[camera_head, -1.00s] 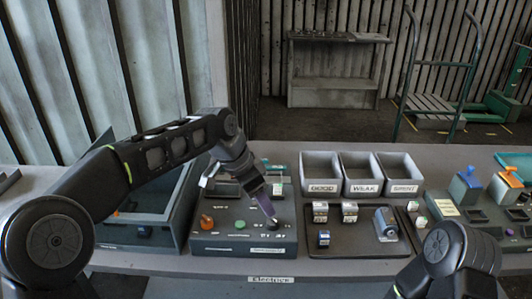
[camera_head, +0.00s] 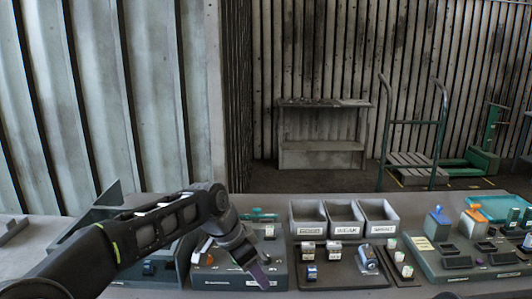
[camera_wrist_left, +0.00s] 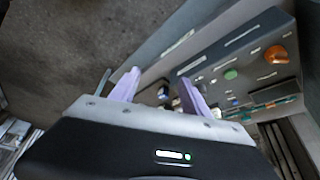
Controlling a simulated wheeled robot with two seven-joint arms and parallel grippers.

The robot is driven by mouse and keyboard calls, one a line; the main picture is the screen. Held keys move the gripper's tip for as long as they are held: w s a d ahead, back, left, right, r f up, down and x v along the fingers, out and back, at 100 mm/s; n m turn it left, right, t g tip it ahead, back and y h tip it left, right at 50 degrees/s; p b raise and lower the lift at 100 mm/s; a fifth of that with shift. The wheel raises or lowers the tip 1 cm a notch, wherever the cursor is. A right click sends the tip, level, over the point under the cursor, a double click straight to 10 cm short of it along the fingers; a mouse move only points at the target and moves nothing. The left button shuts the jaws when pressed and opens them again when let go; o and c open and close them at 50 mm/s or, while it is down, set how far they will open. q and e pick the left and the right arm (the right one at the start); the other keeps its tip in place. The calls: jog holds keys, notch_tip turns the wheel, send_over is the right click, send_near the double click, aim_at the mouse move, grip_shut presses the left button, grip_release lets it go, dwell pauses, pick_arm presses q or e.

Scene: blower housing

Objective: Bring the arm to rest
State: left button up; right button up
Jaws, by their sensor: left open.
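My left arm reaches in from the left in the head view. My left gripper (camera_head: 260,277) points down at the front edge of the grey control panel (camera_head: 225,282), with its purple fingers apart. In the left wrist view, the two pale purple fingers (camera_wrist_left: 160,90) stand apart with nothing seen held between them. That view shows the panel (camera_wrist_left: 225,65) beyond the fingers and to the right, with an orange knob (camera_wrist_left: 276,54) and a green button (camera_wrist_left: 231,74). My right gripper is in neither view.
Three labelled grey bins (camera_head: 345,232) stand right of the panel, behind a dark tray (camera_head: 335,276) of small parts. A second station (camera_head: 470,262) with blue and orange handled pieces is at the right. An open case (camera_head: 98,205) lies left of the panel. A cart and shelf stand behind.

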pick_arm(q)
jog(key=w+d+f+n+t+h, duration=0.2)
jog(key=d+f+n, duration=0.25)
jog(key=f, duration=0.55)
jog(key=s+a+f+n, duration=0.15)
jog(key=s+f, duration=0.25)
jog(key=f, duration=0.4)
jog(key=s+f+n, duration=0.3)
jog(key=f, duration=0.4)
jog(key=s+a+f+n+g, duration=0.1)
jog(key=s+a+f, duration=0.1)
jog(key=s+f, duration=0.3)
jog(key=s+a+f+n+g+y, duration=0.1)
jog(key=s+f, duration=0.5)
jog(key=s, duration=0.7)
jog(key=s+a+f+n+g, duration=0.2)
jog(key=s+a+f, duration=0.2)
jog(key=s, duration=0.5)
jog(key=shift+a+f+y, duration=0.35)
jog(key=shift+f+y, duration=0.05)
jog(key=shift+f, duration=0.25)
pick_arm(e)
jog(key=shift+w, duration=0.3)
pick_arm(q)
jog(key=shift+c, duration=0.5)
